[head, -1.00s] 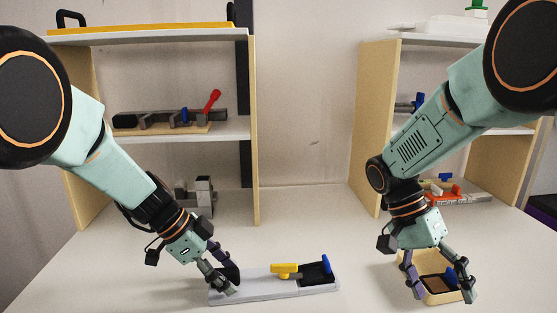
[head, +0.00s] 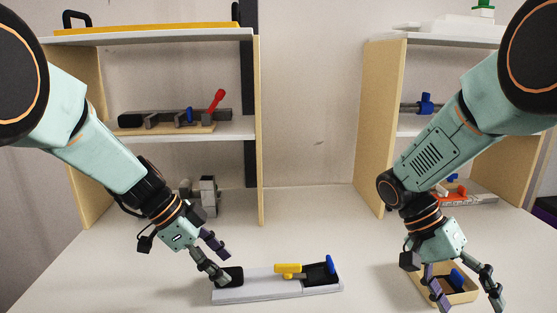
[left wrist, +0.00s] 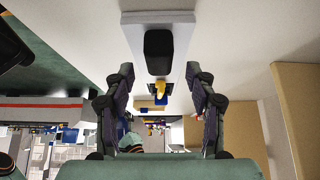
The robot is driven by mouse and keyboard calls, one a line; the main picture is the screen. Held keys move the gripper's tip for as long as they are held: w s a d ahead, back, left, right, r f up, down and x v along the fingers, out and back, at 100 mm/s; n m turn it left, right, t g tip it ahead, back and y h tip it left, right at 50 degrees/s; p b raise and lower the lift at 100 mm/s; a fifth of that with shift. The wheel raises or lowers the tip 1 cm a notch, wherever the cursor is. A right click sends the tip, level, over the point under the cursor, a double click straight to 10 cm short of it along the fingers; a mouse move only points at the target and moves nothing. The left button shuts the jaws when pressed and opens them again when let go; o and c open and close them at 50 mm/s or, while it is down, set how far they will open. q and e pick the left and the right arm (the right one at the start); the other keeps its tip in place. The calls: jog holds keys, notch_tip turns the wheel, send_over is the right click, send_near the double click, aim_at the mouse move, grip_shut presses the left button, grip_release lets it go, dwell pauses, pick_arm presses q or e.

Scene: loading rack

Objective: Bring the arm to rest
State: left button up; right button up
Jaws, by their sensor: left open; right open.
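My left gripper (head: 224,267) is open in the head view, at the left end of a grey board (head: 255,292). One fingertip is close by a black block (head: 233,275) on that board; I cannot tell whether it touches. In the left wrist view both fingers (left wrist: 160,88) are spread apart with nothing held, and the black block (left wrist: 165,50) shows on the board (left wrist: 130,35) beyond them. My right gripper (head: 467,303) is open over and in front of a small wooden tray (head: 470,295). A dark piece with a blue part (head: 457,277) lies in the tray.
The board also carries a yellow handle (head: 288,269) and a blue lever (head: 330,265). A left shelf (head: 240,130) and a right shelf (head: 385,130) stand behind, holding fixtures. The table between the board and the tray is clear.

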pick_arm(q)
jog(key=v, duration=0.9)
jog(key=x, duration=1.2)
jog(key=shift+s+a, duration=0.1)
pick_arm(e)
jog(key=shift+a, duration=0.1)
pick_arm(q)
jog(key=shift+f, duration=0.15)
pick_arm(e)
jog(key=w+a+r+m+t+y, duration=0.3)
jog(key=w+a+y, duration=0.2)
jog(key=w+a, duration=0.55)
jog(key=m+t+y, duration=0.1)
jog(key=t+y, duration=0.2)
jog(key=y, duration=0.1)
send_near(288, 264)
jog(key=shift+m+y, duration=0.3)
jog(key=x, duration=0.6)
jog(key=shift+d+f, duration=0.2)
jog(key=shift+d+r, duration=0.1)
jog(key=shift+r, duration=0.05)
